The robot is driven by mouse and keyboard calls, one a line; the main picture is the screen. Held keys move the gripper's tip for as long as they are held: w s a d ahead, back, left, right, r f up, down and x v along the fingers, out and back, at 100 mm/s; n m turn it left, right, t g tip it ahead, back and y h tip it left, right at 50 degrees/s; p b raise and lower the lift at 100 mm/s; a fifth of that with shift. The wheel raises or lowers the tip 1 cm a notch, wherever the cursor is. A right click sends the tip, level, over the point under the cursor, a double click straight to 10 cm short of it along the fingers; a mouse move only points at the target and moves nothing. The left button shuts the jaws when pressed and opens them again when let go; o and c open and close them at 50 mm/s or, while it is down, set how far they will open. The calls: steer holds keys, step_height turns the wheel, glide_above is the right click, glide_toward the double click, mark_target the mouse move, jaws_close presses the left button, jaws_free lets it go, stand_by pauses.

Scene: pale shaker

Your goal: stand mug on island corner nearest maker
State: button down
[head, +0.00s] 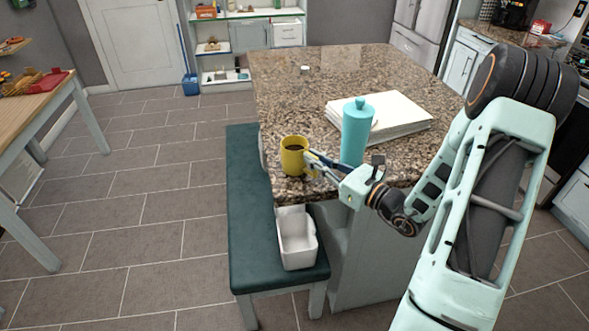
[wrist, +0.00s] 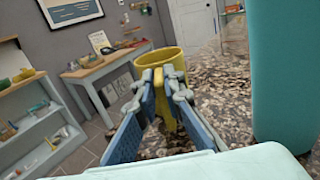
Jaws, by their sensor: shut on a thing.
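The yellow mug (head: 294,146) with dark contents is at the near left corner of the granite-topped island (head: 285,90). It is upright; I cannot tell whether its base touches the top. My gripper (head: 311,160) reaches it from the right and is shut on it. In the wrist view the mug (wrist: 158,57) stands just beyond the closed fingertips (wrist: 162,80), which hide part of it. A black appliance, perhaps the maker (head: 515,12), is on the far counter at the upper right, cut off by the frame edge.
A turquoise bottle (head: 356,135) stands close to the right of my gripper, also large in the wrist view (wrist: 283,75). Behind it lies a white paper stack (head: 400,112). A green bench (head: 250,215) with a white bin (head: 297,240) is below the left edge. The island's far half is mostly clear.

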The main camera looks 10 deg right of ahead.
steer(key=c, duration=2)
jaws_free()
steer(key=shift+o, duration=0.3)
steer(key=shift+f, duration=0.1)
steer(key=o, duration=0.5)
steer(key=shift+o, duration=0.2)
steer(key=v, duration=0.7)
steer(key=shift+s, duration=0.1)
